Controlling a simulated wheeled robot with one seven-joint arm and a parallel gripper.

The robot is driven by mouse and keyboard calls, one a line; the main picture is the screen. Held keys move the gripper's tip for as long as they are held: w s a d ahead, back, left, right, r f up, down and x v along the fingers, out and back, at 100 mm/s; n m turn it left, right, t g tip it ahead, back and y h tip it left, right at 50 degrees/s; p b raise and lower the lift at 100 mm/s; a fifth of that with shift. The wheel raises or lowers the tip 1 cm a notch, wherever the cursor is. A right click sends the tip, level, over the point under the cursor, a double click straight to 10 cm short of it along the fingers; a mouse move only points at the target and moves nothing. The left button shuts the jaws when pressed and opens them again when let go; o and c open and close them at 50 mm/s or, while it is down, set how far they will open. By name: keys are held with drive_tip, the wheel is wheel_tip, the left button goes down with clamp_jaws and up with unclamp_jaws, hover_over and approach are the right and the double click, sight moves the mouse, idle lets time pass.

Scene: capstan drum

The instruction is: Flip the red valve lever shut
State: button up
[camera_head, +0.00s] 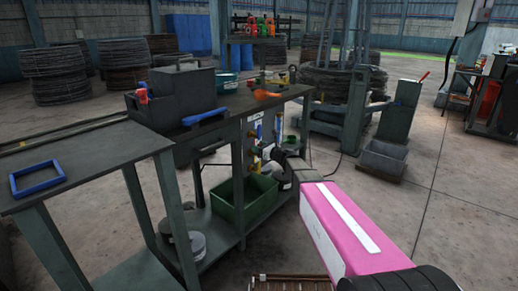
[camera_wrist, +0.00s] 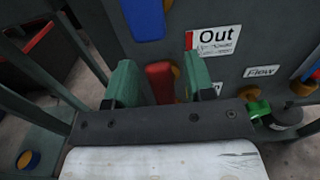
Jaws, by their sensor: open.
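The red valve lever (camera_wrist: 160,82) shows in the wrist view, between the two green fingers of my gripper (camera_wrist: 161,72). The fingers are open, with a visible gap on each side of the lever, and do not appear to touch it. The lever stands roughly upright in front of a dark panel (camera_wrist: 240,62), with a brass-coloured part partly showing behind it. Its lower end is hidden by my gripper's body. In the head view, my gripper (camera_head: 283,160) is at the panel under the workbench, and I cannot make out the red lever there.
A blue lever (camera_wrist: 143,18) is above the red one, and another blue handle (camera_wrist: 311,66) is at the right. The panel carries an "Out" label (camera_wrist: 213,40) and a "Flow" label (camera_wrist: 262,71). A green bin (camera_head: 245,198) sits on the shelf under the workbench (camera_head: 262,98).

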drive_tip(key=v, duration=1)
drive_tip(key=shift+s+d, duration=0.25)
drive_tip(key=shift+d, duration=0.05)
drive_tip(key=s+d+f+n+g+h, duration=0.3)
drive_tip(key=s+f+n+g+h, duration=0.4)
drive_tip(key=s+f+n, duration=0.7)
drive_tip(key=s+d+f+n+g+h, duration=0.3)
drive_tip(key=s+d+n+h, duration=0.4)
drive_tip(key=s+d+n, duration=0.4)
drive_tip(key=shift+s+d+f+g, duration=0.3)
drive_tip(key=shift+s+d+g, duration=0.2)
drive_tip(key=shift+s+d, duration=0.15)
